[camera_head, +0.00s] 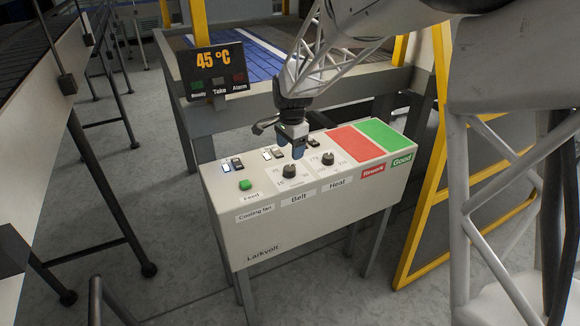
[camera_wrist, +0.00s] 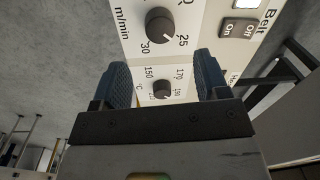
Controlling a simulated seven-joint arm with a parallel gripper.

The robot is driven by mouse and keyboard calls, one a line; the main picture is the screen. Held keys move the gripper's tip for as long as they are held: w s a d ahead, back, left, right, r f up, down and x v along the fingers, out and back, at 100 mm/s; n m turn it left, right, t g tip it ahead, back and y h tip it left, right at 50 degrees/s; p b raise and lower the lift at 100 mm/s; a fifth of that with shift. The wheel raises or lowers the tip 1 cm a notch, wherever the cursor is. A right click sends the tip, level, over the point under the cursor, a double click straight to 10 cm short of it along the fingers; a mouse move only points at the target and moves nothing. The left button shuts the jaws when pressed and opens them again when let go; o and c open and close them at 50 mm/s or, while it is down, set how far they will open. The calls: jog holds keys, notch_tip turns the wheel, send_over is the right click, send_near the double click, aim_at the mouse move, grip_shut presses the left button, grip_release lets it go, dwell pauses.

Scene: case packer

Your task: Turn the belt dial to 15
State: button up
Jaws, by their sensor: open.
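My gripper (camera_head: 299,152) is above the panel, just behind and right of the belt dial in the head view. In the wrist view its blue fingers (camera_wrist: 161,62) are apart with nothing held, and the belt dial appears past their tips.
The similar heat dial (camera_head: 328,158) is close on the right; the wrist view shows it (camera_wrist: 162,90) between the fingers. A display (camera_head: 212,68) reads 45 °C.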

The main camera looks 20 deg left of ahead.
aim_at(290, 168)
jog(key=shift+w+a+f, duration=0.1)
jog(key=shift+f, duration=3.8)
jog(key=c, duration=0.9)
